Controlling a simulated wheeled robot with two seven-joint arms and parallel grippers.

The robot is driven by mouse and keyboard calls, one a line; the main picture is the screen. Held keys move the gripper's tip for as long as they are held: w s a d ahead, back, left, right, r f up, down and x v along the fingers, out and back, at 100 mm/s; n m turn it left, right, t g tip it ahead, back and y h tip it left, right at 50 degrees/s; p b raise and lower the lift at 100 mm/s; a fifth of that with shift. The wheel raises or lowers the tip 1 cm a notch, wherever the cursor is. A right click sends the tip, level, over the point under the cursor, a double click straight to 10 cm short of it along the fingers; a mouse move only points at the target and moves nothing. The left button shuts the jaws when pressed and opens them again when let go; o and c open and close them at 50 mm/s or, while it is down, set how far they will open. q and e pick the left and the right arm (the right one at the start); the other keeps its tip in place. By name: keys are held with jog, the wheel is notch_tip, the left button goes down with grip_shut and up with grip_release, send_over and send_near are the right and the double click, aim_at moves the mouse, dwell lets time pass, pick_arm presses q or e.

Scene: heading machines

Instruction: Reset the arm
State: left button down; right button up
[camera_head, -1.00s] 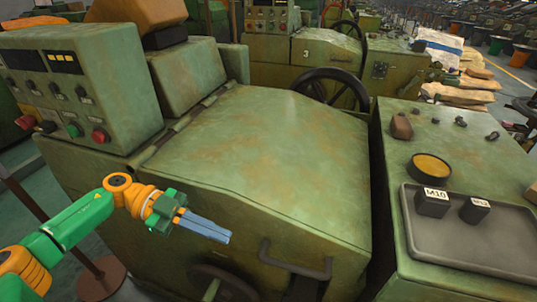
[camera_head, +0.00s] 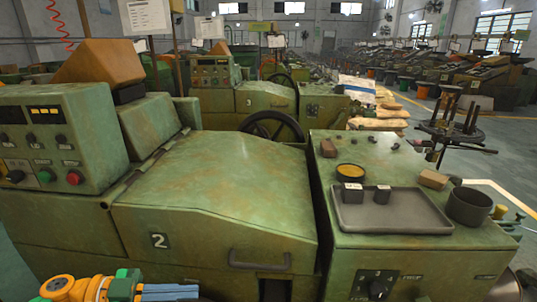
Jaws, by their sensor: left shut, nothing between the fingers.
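My left gripper (camera_head: 168,292) shows at the bottom left edge of the head view, with blue fingers together and nothing between them. Its green and orange wrist is partly cut off by the frame's lower edge. It is in front of the green heading machine (camera_head: 215,185) marked 2, below its sloping cover and left of the cover's handle (camera_head: 259,262). I cannot tell whether it touches the machine. My right gripper is not in view.
A control panel (camera_head: 45,145) with knobs and buttons stands at the left. At the right, a green cabinet top holds a grey tray (camera_head: 400,216) with two small dark blocks, a yellow-topped round dish (camera_head: 351,171) and a dark cup (camera_head: 469,205). A handwheel (camera_head: 272,128) stands behind the cover.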

pick_arm(q)
jog(key=w+a+f+n+t+y, duration=0.1)
jog(key=w+f+n+t+y, duration=0.2)
jog(key=w+f+n+t, duration=0.5)
jog(key=s+a+f+n+t+y, duration=0.1)
jog(key=s+a+f+n+y, duration=0.2)
jog(key=f, duration=0.5)
jog(key=a+f+n+t+y, duration=0.1)
jog(key=a+f+n+y, duration=0.1)
jog(key=f+y, duration=0.45)
jog(key=s+f+n+g+y+p, duration=0.1)
jog(key=s+f+n+g+y, duration=0.25)
jog(key=s+f, duration=0.95)
jog(key=s+d+f+g, duration=0.1)
jog(key=s+f+g, duration=0.3)
jog(key=s, duration=0.7)
jog(key=s+d+f+g, duration=0.2)
jog(key=s+f+g, duration=0.2)
jog(key=s, duration=0.7)
jog(key=shift+s+d+f, duration=0.15)
jog(key=shift+s+f, duration=0.25)
jog(key=shift+f, duration=0.05)
